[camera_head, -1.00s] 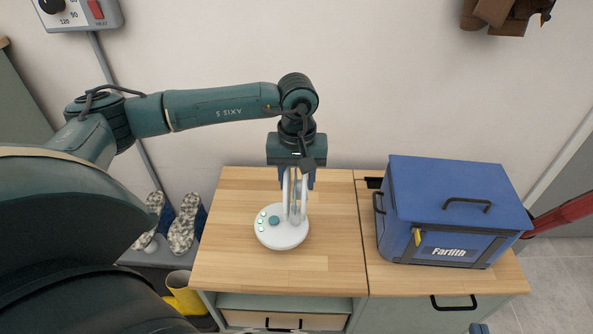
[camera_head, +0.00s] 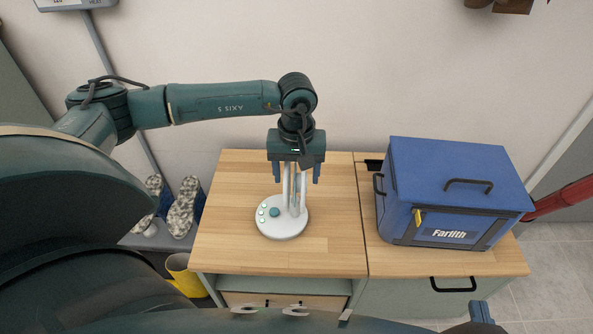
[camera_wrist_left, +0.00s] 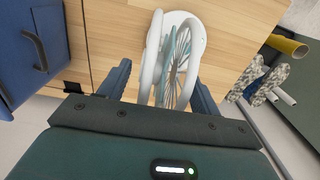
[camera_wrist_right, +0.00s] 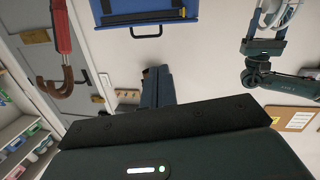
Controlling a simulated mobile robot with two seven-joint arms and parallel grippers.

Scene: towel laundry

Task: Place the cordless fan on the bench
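The cordless fan (camera_head: 283,223) stands upright on the left part of the wooden bench (camera_head: 225,245). It has a round white base with a teal knob and small green buttons. Its white ring head (camera_wrist_left: 172,60) shows between my left gripper's fingers in the left wrist view. My left gripper (camera_head: 296,174) points down over the fan, with its fingers spread on both sides of the head and gaps visible. My right gripper (camera_wrist_right: 157,75) has its fingers together with nothing seen between them, away from the fan.
A blue box (camera_head: 455,188) labelled Farlith stands on the bench's right part. Patterned boots (camera_head: 182,212) and a yellow boot (camera_head: 187,280) are left of the bench. A red umbrella (camera_wrist_right: 60,50) hangs at the right side. Bench top around the fan's base is clear.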

